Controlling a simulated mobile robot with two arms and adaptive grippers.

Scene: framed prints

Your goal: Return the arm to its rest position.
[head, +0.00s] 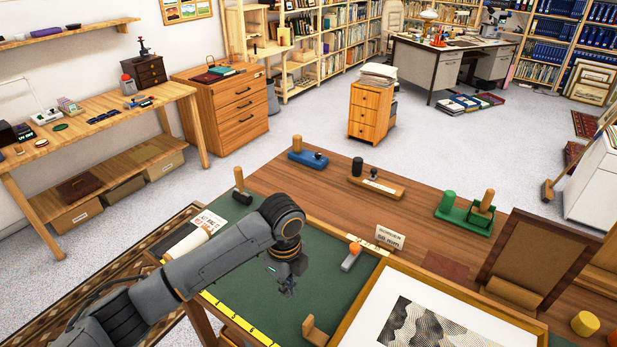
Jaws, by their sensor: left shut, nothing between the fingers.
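My left arm comes in from the lower left and reaches over the table's green mat (240,290). My left gripper (289,289) points down above the mat, shut and empty. It is apart from the grey tool with an orange end (350,257), which lies to its right. A framed black-and-white print (432,332) lies right of the gripper. My right gripper is not in view.
A small wooden block (318,331) stands near the mat's front. A blue tool (308,158), a wooden tool (375,186) and a green tool (465,213) stand along the table's back. A small sign (389,238) stands by the frame. The floor beyond is largely clear.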

